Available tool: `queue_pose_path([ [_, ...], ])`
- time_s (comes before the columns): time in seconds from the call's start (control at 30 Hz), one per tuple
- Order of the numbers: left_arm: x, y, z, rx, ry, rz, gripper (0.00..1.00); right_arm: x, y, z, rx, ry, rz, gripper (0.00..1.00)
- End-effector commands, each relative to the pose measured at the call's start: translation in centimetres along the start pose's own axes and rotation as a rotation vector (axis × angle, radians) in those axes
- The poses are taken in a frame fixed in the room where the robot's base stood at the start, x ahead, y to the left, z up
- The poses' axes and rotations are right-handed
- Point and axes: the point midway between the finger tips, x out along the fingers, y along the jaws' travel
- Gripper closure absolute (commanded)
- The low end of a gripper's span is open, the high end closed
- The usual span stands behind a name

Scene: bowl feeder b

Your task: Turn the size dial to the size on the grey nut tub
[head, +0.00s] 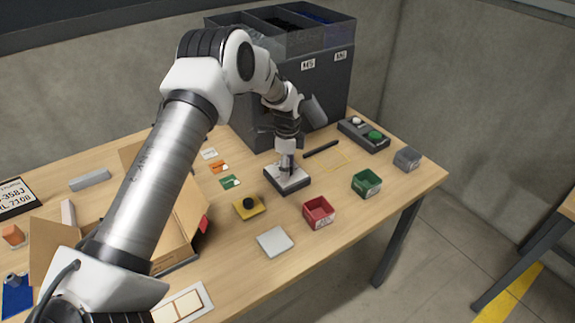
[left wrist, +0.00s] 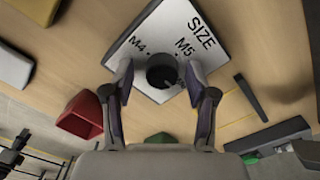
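The size dial is a black round knob (left wrist: 162,72) on a white-topped plate (head: 288,178) marked SIZE, M4 and M5 in the left wrist view. The rest of its scale and its pointer are hidden or too dark to tell. My left gripper (head: 287,170) points down over the plate. In the left wrist view its two fingers (left wrist: 158,76) stand on either side of the knob, with a gap showing on each side. The grey nut tub (head: 407,158) sits at the table's right end; its label is too small to read. My right gripper is not in view.
A red tub (head: 318,212) and a green tub (head: 366,183) stand right of the dial. A black rod (head: 321,149), button box (head: 364,135) and tall dark bin unit (head: 325,85) stand behind.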

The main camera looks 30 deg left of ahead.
Motion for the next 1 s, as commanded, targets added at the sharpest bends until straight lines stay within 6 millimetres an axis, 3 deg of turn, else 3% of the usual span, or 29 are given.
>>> queue_pose_path([
  [0.33,-1.0,-0.2,-0.1,-0.001,0.002,-0.007,0.41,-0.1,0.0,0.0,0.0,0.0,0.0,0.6],
  [0.47,-3.5,-0.2,-0.1,-0.002,0.003,-0.009,0.41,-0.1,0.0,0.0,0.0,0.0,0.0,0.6],
  [0.7,-9.6,-0.2,-0.1,0.0,0.002,-0.007,0.41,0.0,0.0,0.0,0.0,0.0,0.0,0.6],
  [0.83,-11.5,-0.1,-0.1,0.0,0.001,-0.004,0.41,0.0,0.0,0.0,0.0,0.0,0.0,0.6],
  [1.0,-12.1,-0.1,0.0,0.0,0.0,-0.002,0.41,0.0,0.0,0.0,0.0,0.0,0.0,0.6],
])
